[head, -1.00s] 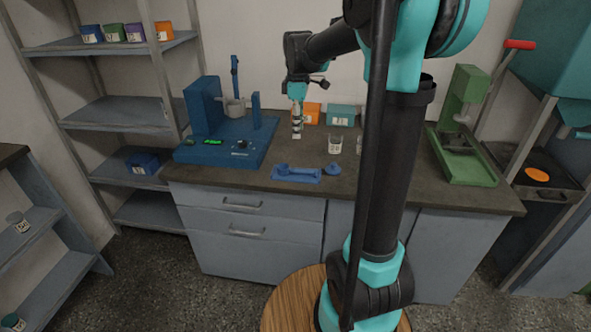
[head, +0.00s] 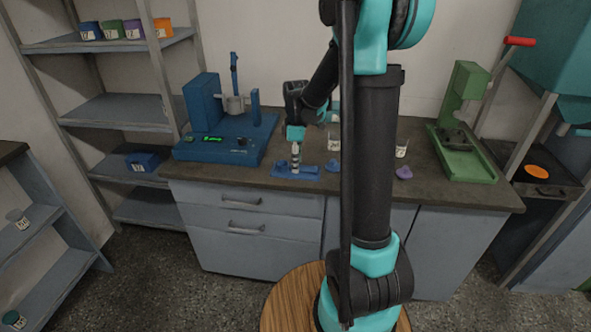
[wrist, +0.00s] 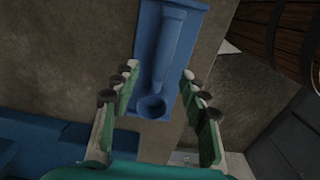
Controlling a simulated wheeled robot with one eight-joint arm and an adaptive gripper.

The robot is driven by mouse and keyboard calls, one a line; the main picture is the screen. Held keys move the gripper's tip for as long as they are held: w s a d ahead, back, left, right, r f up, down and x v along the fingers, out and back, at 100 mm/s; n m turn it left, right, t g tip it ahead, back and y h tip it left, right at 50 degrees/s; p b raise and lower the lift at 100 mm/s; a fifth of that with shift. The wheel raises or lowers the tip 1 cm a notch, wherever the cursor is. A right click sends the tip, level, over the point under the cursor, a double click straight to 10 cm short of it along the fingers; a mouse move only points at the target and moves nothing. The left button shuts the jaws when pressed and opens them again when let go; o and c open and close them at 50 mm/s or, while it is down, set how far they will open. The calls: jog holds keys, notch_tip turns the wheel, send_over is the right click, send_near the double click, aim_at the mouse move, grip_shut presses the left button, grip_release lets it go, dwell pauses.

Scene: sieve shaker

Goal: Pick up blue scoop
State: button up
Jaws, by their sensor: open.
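The blue scoop (wrist: 163,58) lies in a blue holder (wrist: 191,48) on the counter, seen from above in the wrist view with its round bowl toward my palm and its handle pointing away. In the head view the holder (head: 308,177) is near the counter's front edge, and my arm's end partly hides the scoop. My gripper (wrist: 159,72) is open, with one finger on each side of the scoop in the wrist view. In the head view my gripper (head: 295,167) points down over the holder. I cannot tell whether the fingers touch anything.
A blue sieve shaker (head: 215,150) stands to the left on the counter (head: 375,183). A small blue piece (head: 333,165) sits right of the holder. Glass beakers (head: 333,143), a purple piece (head: 404,173) and a green press (head: 465,130) are farther right.

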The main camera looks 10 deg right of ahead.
jog(key=shift+f, duration=0.75)
jog(key=shift+c, duration=0.2)
grip_shut()
jog(key=shift+r, duration=0.15)
notch_tip(320, 180, up, 20)
